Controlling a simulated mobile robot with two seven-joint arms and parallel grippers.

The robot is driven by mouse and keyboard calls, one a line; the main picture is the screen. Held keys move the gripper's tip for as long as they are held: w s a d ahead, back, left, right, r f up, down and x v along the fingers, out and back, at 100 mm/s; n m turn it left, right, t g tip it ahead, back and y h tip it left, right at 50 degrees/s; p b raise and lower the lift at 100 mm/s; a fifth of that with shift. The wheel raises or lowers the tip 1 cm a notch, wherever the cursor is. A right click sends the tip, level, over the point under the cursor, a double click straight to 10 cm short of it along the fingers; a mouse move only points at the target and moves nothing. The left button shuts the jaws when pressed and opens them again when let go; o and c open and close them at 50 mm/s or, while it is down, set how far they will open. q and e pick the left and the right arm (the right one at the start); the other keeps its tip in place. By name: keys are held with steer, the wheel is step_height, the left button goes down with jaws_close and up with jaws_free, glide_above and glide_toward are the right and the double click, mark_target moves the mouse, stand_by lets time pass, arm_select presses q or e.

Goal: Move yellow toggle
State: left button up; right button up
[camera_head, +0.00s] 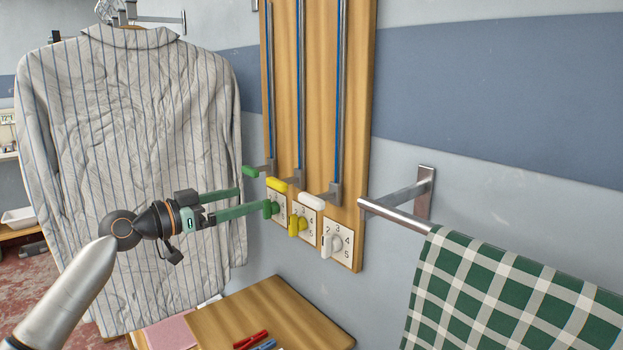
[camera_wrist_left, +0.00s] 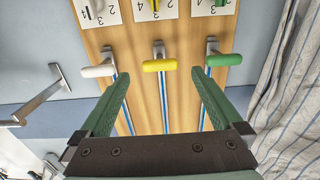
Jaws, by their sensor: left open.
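The yellow toggle (camera_head: 277,185) is a short rounded bar on a metal bracket at the low end of the middle blue-lined rail on a wooden board (camera_head: 318,120). My left gripper (camera_head: 254,200) is open and empty, in front of the board's lower left part. In the left wrist view, which is turned over, the yellow toggle (camera_wrist_left: 160,65) shows between and beyond the two green fingers of the gripper (camera_wrist_left: 156,85). No contact shows there. My right gripper is not in view.
A green toggle (camera_head: 250,172) and a white toggle (camera_head: 311,202) flank the yellow one. Numbered dials with a yellow knob (camera_head: 298,226) and a white knob (camera_head: 332,243) sit below. A striped shirt (camera_head: 130,150) hangs left; a metal bar (camera_head: 400,214) with checked cloth (camera_head: 510,295) is right.

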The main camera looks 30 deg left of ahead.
mark_target(288, 179)
arm_select(q)
steer(key=w, duration=0.1)
steer(key=w+d+r+p, duration=0.1)
steer(key=w+r+p, duration=0.1)
steer(key=w, duration=0.1)
steer(key=shift+w+d, duration=0.1)
steer(key=shift+d, duration=0.25)
steer(key=p+x, duration=0.2)
steer(key=x, duration=0.5)
steer(key=shift+w+d+f+p, duration=0.1)
steer(key=shift+f+p, duration=0.1)
steer(key=shift+p, duration=0.15)
steer(key=shift+w+d+f, duration=0.1)
steer(key=shift+w+d, duration=0.05)
steer(key=shift+w, duration=0.15)
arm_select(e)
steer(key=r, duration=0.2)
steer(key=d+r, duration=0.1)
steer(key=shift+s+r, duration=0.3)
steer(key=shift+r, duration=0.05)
arm_select(q)
jaws_close()
